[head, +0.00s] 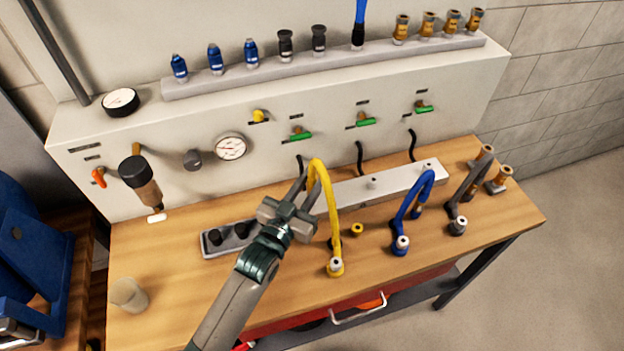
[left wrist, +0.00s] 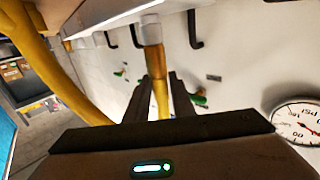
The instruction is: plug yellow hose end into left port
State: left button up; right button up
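A yellow hose (head: 328,205) arches up from a base fitting (head: 335,267) on the bench. My left gripper (head: 306,192) is at the near side of the pale port bar (head: 400,182), by its left part. The left port is hidden behind the gripper and hose in the head view. My right gripper is not in view.
A blue hose (head: 404,215) and a grey hose (head: 470,185) stand to the right. A grey tray (head: 208,246) with dark fittings is left of the gripper. A panel with gauges (head: 230,147) rises behind.

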pick_arm(q)
jog(key=shift+o, duration=1.2)
jog(key=shift+s, duration=0.1)
jog(key=shift+s+a+f, duration=0.1)
jog(key=shift+s+a, duration=0.15)
jog(key=shift+s, duration=0.15)
jog(key=b+v, duration=0.5)
jog(key=v, duration=1.1)
jog(key=shift+s, duration=0.2)
jog(key=shift+r, duration=0.25)
